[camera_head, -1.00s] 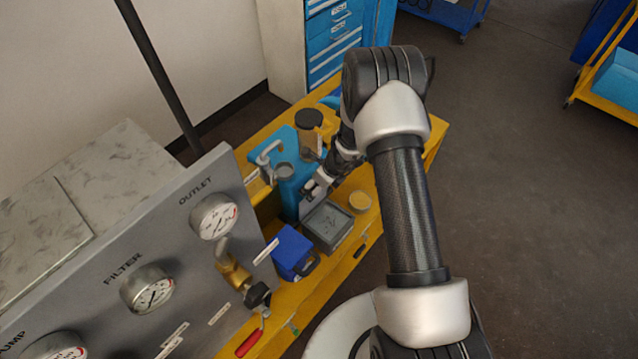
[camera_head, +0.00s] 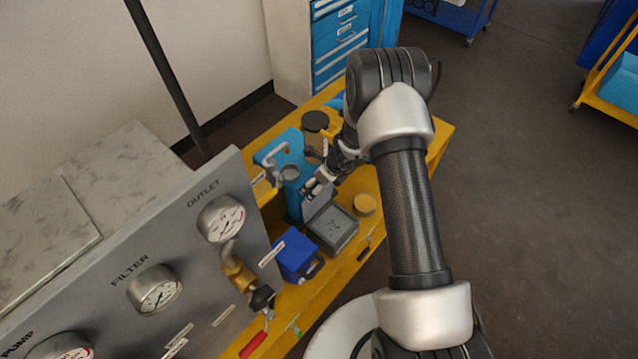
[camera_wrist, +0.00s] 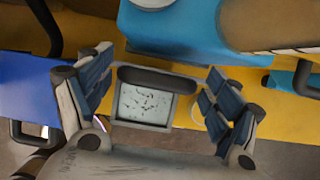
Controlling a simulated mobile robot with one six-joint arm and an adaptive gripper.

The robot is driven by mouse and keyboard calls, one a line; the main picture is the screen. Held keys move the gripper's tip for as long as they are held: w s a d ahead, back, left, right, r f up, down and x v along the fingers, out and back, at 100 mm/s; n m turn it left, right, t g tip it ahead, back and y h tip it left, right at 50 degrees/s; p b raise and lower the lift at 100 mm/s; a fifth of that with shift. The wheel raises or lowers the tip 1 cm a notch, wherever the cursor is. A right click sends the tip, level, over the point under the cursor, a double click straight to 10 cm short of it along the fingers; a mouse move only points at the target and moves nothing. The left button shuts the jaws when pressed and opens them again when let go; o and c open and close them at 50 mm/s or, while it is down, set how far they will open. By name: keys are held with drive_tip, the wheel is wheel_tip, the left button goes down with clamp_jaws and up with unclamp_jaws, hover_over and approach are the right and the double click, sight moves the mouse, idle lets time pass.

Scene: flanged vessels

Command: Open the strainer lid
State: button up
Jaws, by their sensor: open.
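A blue vessel (camera_head: 291,203) with a round grey cap (camera_head: 289,173) on top stands on the yellow bench. I cannot tell for certain which part is the strainer lid. My gripper (camera_head: 316,189) is just right of this vessel, above the bench, partly hidden by my wrist. In the wrist view my gripper (camera_wrist: 158,95) has its fingers spread wide, with a dark bar (camera_wrist: 158,79) and a pale speckled square showing between them. I cannot tell whether the fingers touch anything. A blue body (camera_wrist: 180,30) shows above the fingers.
A grey tray (camera_head: 345,238) and a round tan-topped item (camera_head: 365,204) are near the bench's front edge. A blue box (camera_head: 297,255) stands beside the tray. The gauge panel (camera_head: 190,240) rises at left. A dark-lidded jar (camera_head: 314,122) stands behind.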

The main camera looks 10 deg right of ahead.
drive_tip(key=shift+o, duration=0.4)
drive_tip(key=shift+s+f, duration=0.1)
drive_tip(key=shift+f, duration=0.05)
drive_tip(key=v, duration=1.2)
